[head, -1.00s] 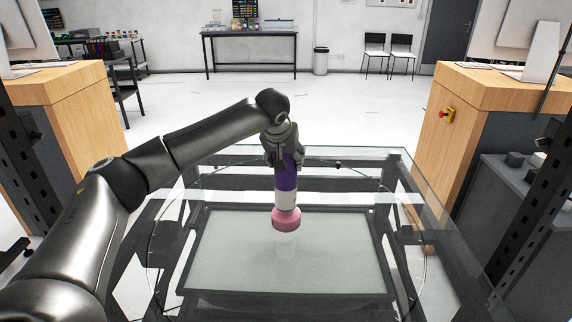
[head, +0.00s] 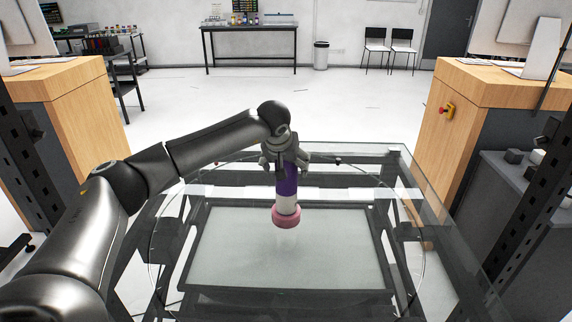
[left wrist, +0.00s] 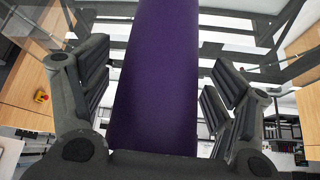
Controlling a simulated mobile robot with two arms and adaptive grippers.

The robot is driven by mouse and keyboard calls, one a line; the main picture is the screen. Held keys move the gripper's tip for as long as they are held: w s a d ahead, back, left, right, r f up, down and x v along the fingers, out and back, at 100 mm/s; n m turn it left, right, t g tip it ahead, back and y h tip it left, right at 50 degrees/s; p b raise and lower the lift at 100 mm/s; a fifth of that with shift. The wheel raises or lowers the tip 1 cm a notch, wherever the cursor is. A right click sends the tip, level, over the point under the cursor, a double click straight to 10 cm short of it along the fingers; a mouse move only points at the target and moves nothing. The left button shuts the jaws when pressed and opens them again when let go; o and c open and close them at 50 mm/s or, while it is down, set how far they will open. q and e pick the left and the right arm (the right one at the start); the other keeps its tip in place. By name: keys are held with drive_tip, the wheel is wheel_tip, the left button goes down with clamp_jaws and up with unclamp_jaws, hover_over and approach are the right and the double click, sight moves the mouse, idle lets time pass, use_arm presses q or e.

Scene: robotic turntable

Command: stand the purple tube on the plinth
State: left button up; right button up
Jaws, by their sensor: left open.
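The purple tube (head: 287,180) stands upright over the glass table, its top up between my left gripper's fingers. Below the purple part is a white section (head: 286,204), and its lower end meets a round pink piece (head: 286,218), which looks like the plinth. I cannot tell whether the white section belongs to the tube. My left gripper (head: 285,161) is open around the tube's upper part. In the left wrist view the purple tube (left wrist: 160,75) runs between the spread fingers (left wrist: 162,90), with gaps visible on both sides. My right gripper is out of view.
The glass table (head: 215,255) has a dark frame and a clear surface around the pink piece. Wooden desks stand at left (head: 75,105) and right (head: 490,85). Open floor lies behind the table.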

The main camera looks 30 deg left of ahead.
use_arm(q)
drive_tip(key=shift+r, duration=0.15)
drive_tip(key=b+v, duration=0.2)
drive_tip(key=v, duration=1)
